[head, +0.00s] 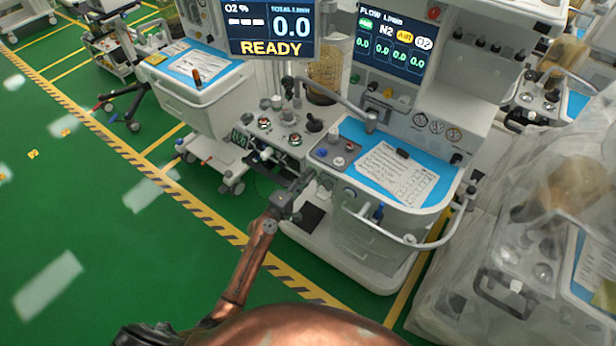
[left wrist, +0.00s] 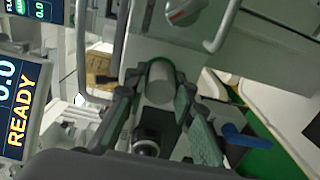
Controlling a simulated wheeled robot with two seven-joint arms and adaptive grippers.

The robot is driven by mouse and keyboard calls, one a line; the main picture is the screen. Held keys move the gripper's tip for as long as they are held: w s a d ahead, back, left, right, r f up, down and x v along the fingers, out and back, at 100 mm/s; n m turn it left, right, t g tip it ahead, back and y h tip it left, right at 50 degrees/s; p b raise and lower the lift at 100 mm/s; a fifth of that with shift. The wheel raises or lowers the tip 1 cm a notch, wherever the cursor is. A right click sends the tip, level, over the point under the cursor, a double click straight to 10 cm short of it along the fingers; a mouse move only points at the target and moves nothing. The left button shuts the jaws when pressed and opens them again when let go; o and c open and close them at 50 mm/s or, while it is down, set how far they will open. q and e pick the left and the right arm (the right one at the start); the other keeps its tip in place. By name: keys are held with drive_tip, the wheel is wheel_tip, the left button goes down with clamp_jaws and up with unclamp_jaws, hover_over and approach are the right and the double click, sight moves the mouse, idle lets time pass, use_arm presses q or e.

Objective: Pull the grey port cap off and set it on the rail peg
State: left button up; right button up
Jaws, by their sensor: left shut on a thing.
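My left gripper (head: 303,183) is at the front of the middle anaesthesia cart, just below its left worktop. In the left wrist view, the fingers of my left gripper (left wrist: 155,98) are closed on both sides of the grey port cap (left wrist: 160,83), a short cylinder. A green edge shows around its far end, close to the cart's pale body. I cannot tell whether the cap is still seated on its port. In the head view the gripper hides it. My right gripper is out of view.
The cart's blue worktop (head: 352,130) holds a paper sheet (head: 395,175) and a small grey tray (head: 335,152). A plastic-draped cart (head: 500,225) stands close on the right. Another cart (head: 195,85) stands at the back left.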

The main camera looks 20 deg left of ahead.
use_arm(q)
clamp_jaws()
drive_tip(key=shift+s, duration=0.1)
drive_tip(key=shift+s+a+f, duration=0.1)
drive_tip(key=shift+s, duration=0.05)
drive_tip(key=shift+s+a, duration=0.15)
drive_tip(key=shift+s, duration=0.25)
drive_tip(key=shift+v, duration=2.35)
drive_tip(key=shift+r, duration=0.2)
